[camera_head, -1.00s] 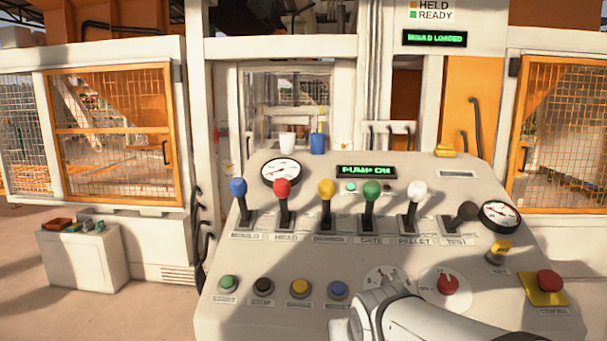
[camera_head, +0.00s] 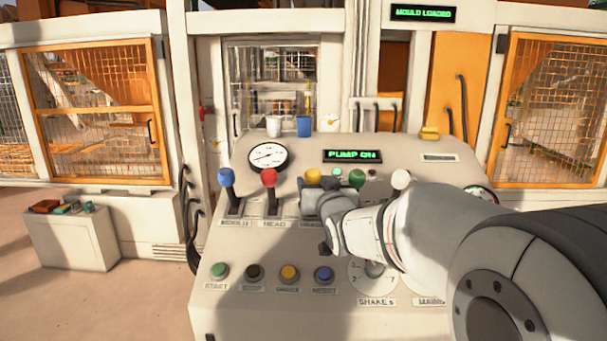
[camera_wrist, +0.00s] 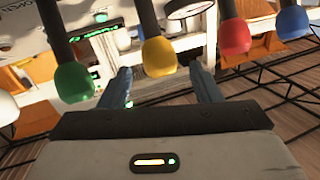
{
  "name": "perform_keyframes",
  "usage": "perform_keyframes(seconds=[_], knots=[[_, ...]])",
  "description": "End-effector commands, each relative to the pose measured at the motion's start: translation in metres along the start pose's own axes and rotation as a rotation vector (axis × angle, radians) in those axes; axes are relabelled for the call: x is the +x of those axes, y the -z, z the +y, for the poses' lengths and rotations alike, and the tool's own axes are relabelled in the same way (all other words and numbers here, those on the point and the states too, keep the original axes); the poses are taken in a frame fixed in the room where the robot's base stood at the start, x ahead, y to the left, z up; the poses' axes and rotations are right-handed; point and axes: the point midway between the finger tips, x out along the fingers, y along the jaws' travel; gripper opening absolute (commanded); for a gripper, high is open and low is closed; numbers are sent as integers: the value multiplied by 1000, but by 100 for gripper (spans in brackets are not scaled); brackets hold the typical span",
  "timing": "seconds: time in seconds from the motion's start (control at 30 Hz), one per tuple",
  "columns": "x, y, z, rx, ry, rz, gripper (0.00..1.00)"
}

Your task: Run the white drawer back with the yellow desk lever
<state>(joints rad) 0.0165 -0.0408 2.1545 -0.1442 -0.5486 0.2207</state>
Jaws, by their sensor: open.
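The yellow desk lever (camera_head: 313,176) stands on the sloped control desk between the red lever (camera_head: 269,178) and the green lever (camera_head: 356,179). My arm hides its stem and most of its label. My gripper (camera_head: 312,220) is in front of the yellow lever. In the wrist view my gripper (camera_wrist: 160,75) is open, and the yellow knob (camera_wrist: 159,57) appears between its two fingertips. Whether they touch it cannot be told. The green knob (camera_wrist: 74,82) and red knob (camera_wrist: 235,36) lie to either side. I cannot make out a white drawer.
A blue lever (camera_head: 227,177) and a white-knobbed lever (camera_head: 400,180) stand in the same row. Several push buttons, including a green one (camera_head: 219,271), line the lower desk. A gauge (camera_head: 268,157), a lit "PUMP ON" display (camera_head: 352,156), a white cup and a blue cup are behind.

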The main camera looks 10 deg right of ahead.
Motion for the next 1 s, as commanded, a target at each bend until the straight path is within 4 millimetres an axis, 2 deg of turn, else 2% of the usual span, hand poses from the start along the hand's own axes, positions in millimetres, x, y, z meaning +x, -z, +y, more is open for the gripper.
perform_keyframes(seconds=[0.1,0.3,0.7,1.0], knots=[[19,1,0,-1,0,-3,58],[39,1,0,-1,0,-1,58],[45,0,-1,-1,0,-1,58],[45,0,-1,-1,1,-1,33]])
